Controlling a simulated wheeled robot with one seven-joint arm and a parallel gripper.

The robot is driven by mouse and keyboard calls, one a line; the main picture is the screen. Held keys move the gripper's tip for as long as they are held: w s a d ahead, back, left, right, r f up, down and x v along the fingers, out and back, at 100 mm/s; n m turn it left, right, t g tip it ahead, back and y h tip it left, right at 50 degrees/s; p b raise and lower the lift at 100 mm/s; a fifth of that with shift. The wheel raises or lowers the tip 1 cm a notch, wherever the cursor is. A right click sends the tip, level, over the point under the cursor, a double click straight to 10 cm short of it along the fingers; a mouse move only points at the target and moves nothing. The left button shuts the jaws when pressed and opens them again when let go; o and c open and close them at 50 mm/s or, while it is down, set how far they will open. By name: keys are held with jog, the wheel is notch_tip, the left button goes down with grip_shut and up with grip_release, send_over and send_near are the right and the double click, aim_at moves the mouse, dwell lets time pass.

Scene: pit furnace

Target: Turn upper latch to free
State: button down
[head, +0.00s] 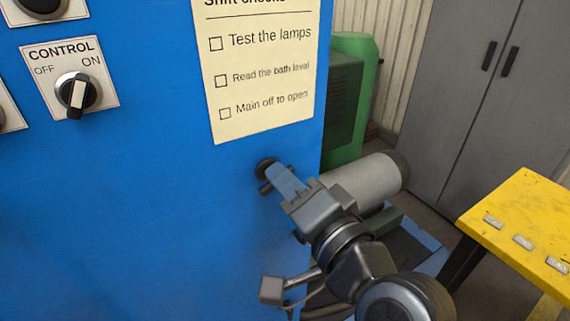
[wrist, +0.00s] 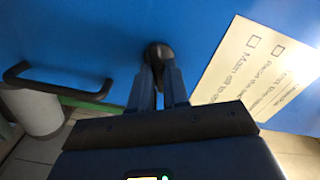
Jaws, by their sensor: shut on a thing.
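The upper latch (head: 265,168) is a small dark round knob on the blue cabinet front, near its right edge and below the paper notice. It also shows in the wrist view (wrist: 158,52) at the top centre. My gripper (head: 270,182) reaches it from the lower right. In the wrist view my gripper's two fingers (wrist: 158,72) come together at the latch and are shut on it. The fingers hide part of the latch, and I cannot tell which way it is turned.
The blue cabinet (head: 130,220) carries a CONTROL switch (head: 77,92) and a checklist notice (head: 262,70). A black bar handle (wrist: 60,88) shows in the wrist view. A grey cylinder (head: 365,180), green machine (head: 350,100), grey locker (head: 480,90) and yellow table (head: 525,215) stand right.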

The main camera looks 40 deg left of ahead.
jog(key=m+p, duration=0.3)
jog(key=m, duration=0.1)
jog(key=shift+f+m, duration=0.1)
jog(key=shift+m, duration=0.3)
jog(key=shift+m+p, duration=0.3)
jog(key=shift+p, duration=0.05)
jog(key=c, duration=1.1)
grip_release()
jog(key=shift+b+v, duration=1)
jog(key=shift+v, duration=2.95)
